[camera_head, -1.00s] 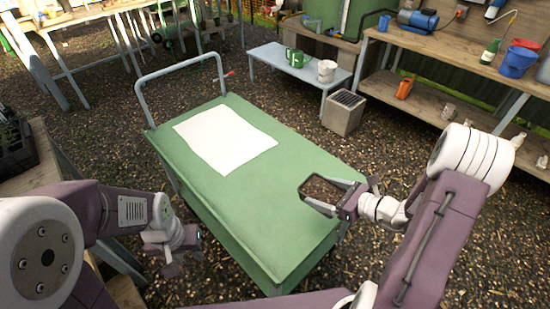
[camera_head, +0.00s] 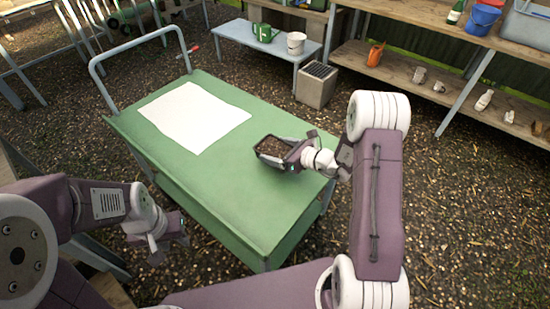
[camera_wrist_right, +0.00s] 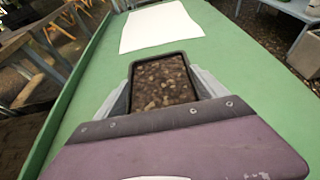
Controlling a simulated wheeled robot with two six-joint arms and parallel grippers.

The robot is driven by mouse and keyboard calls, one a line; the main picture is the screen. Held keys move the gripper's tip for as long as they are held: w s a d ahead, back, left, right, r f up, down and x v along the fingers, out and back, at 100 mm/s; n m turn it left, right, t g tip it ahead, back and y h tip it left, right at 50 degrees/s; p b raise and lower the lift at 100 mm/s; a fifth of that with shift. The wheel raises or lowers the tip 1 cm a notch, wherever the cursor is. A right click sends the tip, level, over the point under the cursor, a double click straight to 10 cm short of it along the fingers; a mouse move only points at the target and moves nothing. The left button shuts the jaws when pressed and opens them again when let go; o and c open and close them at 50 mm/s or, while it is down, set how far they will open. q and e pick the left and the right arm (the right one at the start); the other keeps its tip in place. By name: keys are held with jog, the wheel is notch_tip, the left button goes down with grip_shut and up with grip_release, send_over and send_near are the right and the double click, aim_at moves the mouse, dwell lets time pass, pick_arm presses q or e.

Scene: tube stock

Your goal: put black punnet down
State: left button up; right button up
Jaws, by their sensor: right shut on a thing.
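The black punnet (camera_head: 271,146), filled with brown soil-like matter, is over the right part of the green cart top (camera_head: 215,190). My right gripper (camera_head: 275,148) is shut on it, with a finger along each side. In the right wrist view the punnet (camera_wrist_right: 163,82) sits level between the two fingers, short of the white sheet (camera_wrist_right: 160,27). I cannot tell whether its base touches the cart top. My left gripper (camera_head: 168,238) hangs empty beside the cart's near left side; its finger gap is unclear.
The white sheet (camera_head: 194,117) lies flat on the cart, left of the punnet. The cart's grey handle (camera_head: 140,45) rises at the far end. A blue bench (camera_head: 265,38) with a green watering can (camera_head: 264,32) and a white pot (camera_head: 296,43) stands behind. The cart's near part is bare.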

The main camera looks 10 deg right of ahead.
notch_tip(320, 180, down, 4)
jog(key=shift+r+b, duration=0.25)
jog(key=shift+b, duration=0.25)
jog(key=shift+w+f, duration=0.1)
jog(key=shift+f, duration=0.15)
jog(key=shift+f, duration=0.15)
jog(key=o, duration=1.6)
jog(key=shift+c, duration=0.2)
